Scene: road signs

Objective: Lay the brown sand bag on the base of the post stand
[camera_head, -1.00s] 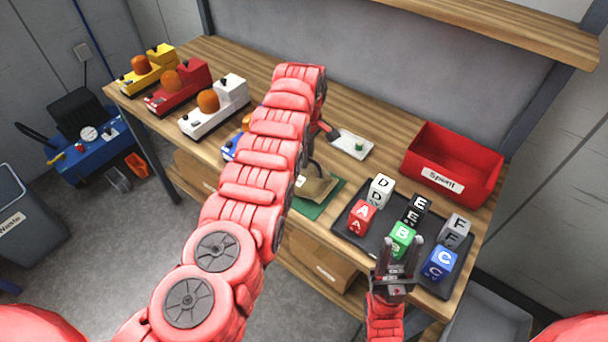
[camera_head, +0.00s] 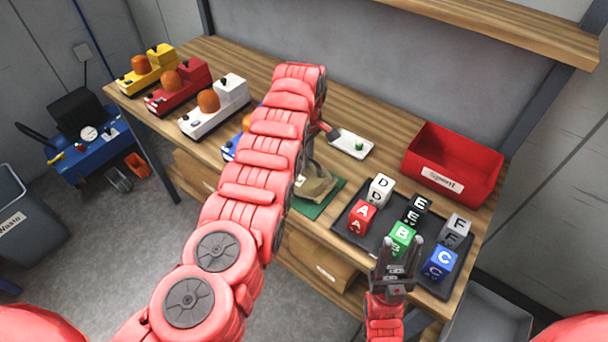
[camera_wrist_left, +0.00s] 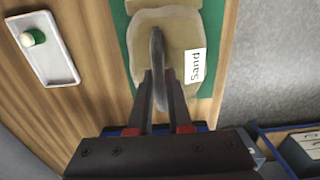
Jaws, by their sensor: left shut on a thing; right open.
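The brown sand bag (camera_head: 316,188) is a tan bag with a dark grey strap. It is over a green mat (camera_head: 327,203) near the table's front edge; I cannot tell whether it touches the mat. In the left wrist view the bag (camera_wrist_left: 180,88) bears a white "Sand" label. My right gripper (camera_head: 399,247) is open and empty in front of the black tray. I cannot make out the post stand in either view.
A black tray (camera_head: 349,218) holds several lettered cubes. A red "Spent" bin (camera_head: 470,185) stands behind it. A small white dish (camera_head: 366,154) holds a green item. Several toy vehicles, including a white one (camera_head: 214,108), stand at left; a blue one is partly hidden by my arm.

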